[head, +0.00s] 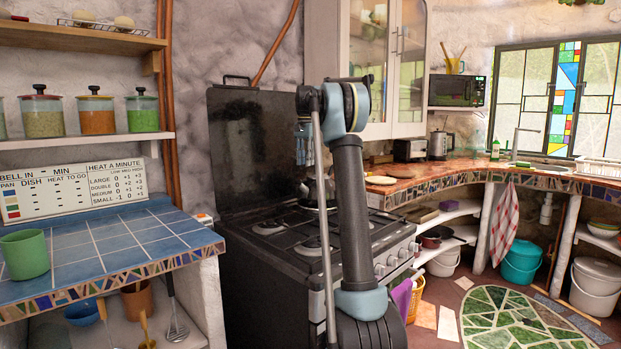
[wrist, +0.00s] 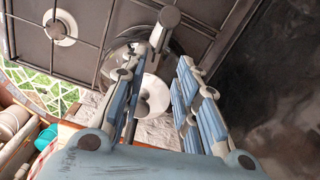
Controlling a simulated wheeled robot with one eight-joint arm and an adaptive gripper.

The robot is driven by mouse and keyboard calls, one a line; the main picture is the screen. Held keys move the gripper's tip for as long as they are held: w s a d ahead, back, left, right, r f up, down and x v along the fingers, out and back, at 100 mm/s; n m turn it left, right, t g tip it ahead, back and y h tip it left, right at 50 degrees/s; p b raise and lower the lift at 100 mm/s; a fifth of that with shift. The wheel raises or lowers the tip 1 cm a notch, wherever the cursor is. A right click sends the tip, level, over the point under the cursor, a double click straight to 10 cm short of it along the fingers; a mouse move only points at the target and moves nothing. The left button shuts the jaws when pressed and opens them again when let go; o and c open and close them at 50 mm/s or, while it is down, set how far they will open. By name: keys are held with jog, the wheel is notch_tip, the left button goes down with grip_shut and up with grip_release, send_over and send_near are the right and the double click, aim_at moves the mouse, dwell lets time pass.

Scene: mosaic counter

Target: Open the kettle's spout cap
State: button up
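A kettle (head: 329,190) stands on the stove, mostly hidden behind my arm in the head view. In the wrist view, its shiny rounded metal body (wrist: 152,98) shows between and beyond my fingers. A pale, rounded cylinder-like part (wrist: 168,16) sticks up near the left fingertip; I cannot tell whether it is the spout cap or whether the finger touches it. My gripper (wrist: 168,65) has two blue ribbed fingers with a clear gap between them and nothing held. In the head view, my gripper (head: 304,158) points down above the stove, partly behind my arm.
The black stove (head: 275,262) has burners and pan grates, with a raised dark lid (head: 240,150) behind it. A blue-tiled counter (head: 110,243) with a green cup (head: 25,254) is at left. Another kettle (head: 440,145) stands by a toaster (head: 410,150) on the far counter.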

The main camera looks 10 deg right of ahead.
aim_at(302, 181)
notch_tip(302, 181, down, 7)
jog(key=shift+r, duration=0.1)
dwell(0.3)
grip_shut()
